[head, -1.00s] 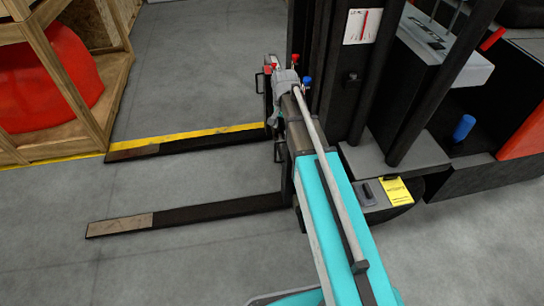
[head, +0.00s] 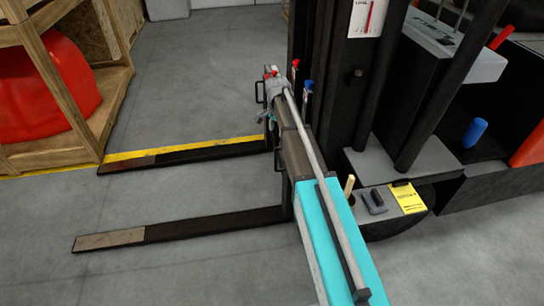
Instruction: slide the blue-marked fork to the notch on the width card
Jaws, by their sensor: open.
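Two dark forks with worn, lighter tips reach left from the lift truck: a far fork (head: 215,153) beside a yellow floor line and a near fork (head: 200,225). A blue knob (head: 307,84) stands on the carriage just right of my arm's end; which fork it marks is hard to tell, as my arm covers the area. Black handles (head: 260,92) show at the fork uprights. A yellow card (head: 408,198) with small text lies on the truck's ledge; I cannot make out a notch. My gripper (head: 270,92) is open and empty, near the far handle, partly hidden by my arm.
Red knobs (head: 295,63) stand by my arm's end. A white card with a red bar (head: 367,17) hangs on the mast. A wooden crate (head: 115,85) holds a red nosecone (head: 65,88) at left. The floor between the forks is clear.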

